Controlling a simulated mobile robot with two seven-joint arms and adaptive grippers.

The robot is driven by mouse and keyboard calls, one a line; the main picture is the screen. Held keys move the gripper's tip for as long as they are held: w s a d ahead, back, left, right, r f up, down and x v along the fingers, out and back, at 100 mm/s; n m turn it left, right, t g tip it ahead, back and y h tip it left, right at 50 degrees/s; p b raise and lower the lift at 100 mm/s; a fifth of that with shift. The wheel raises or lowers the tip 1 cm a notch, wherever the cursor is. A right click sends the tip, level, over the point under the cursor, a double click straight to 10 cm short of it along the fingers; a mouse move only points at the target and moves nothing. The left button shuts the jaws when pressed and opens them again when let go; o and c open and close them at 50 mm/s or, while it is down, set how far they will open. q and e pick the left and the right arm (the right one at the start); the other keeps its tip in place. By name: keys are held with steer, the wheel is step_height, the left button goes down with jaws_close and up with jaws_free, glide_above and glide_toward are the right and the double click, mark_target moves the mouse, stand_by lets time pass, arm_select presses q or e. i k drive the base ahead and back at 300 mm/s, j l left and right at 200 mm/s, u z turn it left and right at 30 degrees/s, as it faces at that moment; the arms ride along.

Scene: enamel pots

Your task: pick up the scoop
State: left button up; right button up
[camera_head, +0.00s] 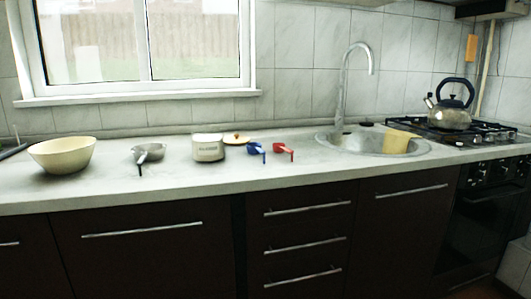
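Several small handled items on the counter could be the scoop; I cannot tell for sure which one is. A grey metal bowl-shaped item (149,152) with a dark handle pointing to the front lies left of the enamel pot. A blue handled item (256,149) and a red handled item (283,149) lie close together right of the pot. Neither of my grippers is in view, and nothing is touching these items.
A cream bowl (62,155) stands at the left. A white enamel pot (208,148) stands mid-counter, with a yellowish lid (237,139) beside it. The sink (345,142) holds a yellow item (402,145). A kettle (450,116) stands on the stove (490,133). The counter front (215,178) is clear.

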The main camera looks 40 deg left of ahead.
mark_target(253, 148)
steer(key=u, duration=1.5)
